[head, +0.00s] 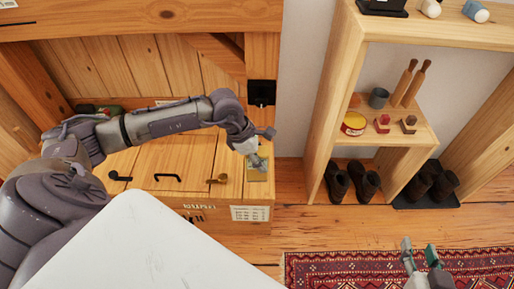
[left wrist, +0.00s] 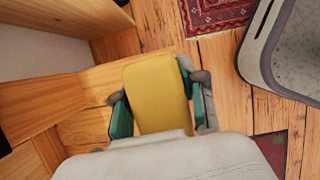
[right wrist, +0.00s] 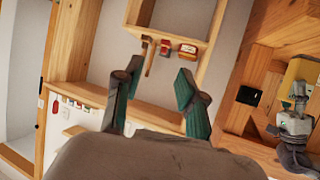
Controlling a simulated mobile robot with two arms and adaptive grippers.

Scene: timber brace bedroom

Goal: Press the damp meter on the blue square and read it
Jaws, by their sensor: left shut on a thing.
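My left gripper (head: 257,163) is over the right end of the wooden chest top. In the left wrist view its fingers are closed on the two sides of a yellow block with rounded corners (left wrist: 155,88), which looks like the damp meter. Its readout face cannot be made out. In the head view a dull yellow patch (head: 257,175) shows at the fingertips; I cannot tell whether it is the meter or a mark on the wood. No blue square can be made out. My right gripper (head: 420,256) is open and empty over the floor and rug, also seen in the right wrist view (right wrist: 156,92).
A red rug (head: 350,268) lies on the floor.

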